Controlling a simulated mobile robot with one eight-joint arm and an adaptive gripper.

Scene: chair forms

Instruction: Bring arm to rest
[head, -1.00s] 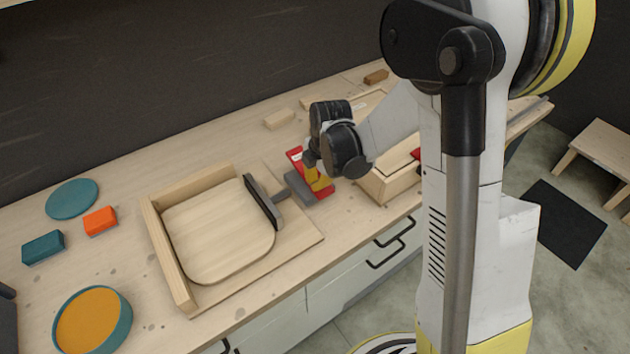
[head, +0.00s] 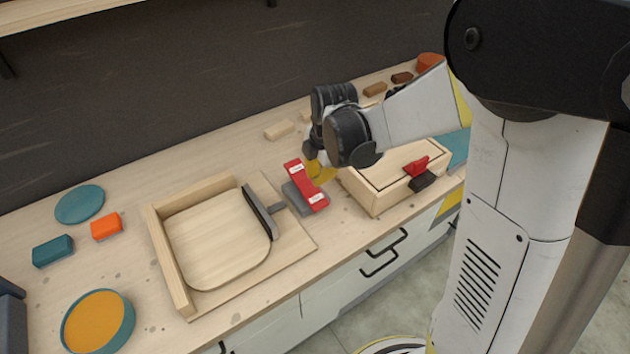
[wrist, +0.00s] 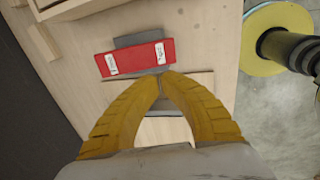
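My gripper (head: 318,171) is above the counter at the red block (head: 307,187), which has white labels and lies on a grey piece. In the wrist view my two yellow fingers (wrist: 161,77) curve together until their tips meet, with nothing seen between them. The red block (wrist: 136,58) lies just beyond the tips there, and the grey piece (wrist: 138,38) shows past its edge. In the head view the gripper's dark wrist joint hides part of the fingers. I cannot tell how high the tips are above the block.
A wooden form (head: 183,289) holds a rounded panel (head: 218,240) with a dark clamp pad (head: 259,212) beside it. A wooden box (head: 375,200) with a red handle (head: 416,166) stands right of the gripper. Teal and orange pieces lie left. A dark wall (head: 160,90) rises behind.

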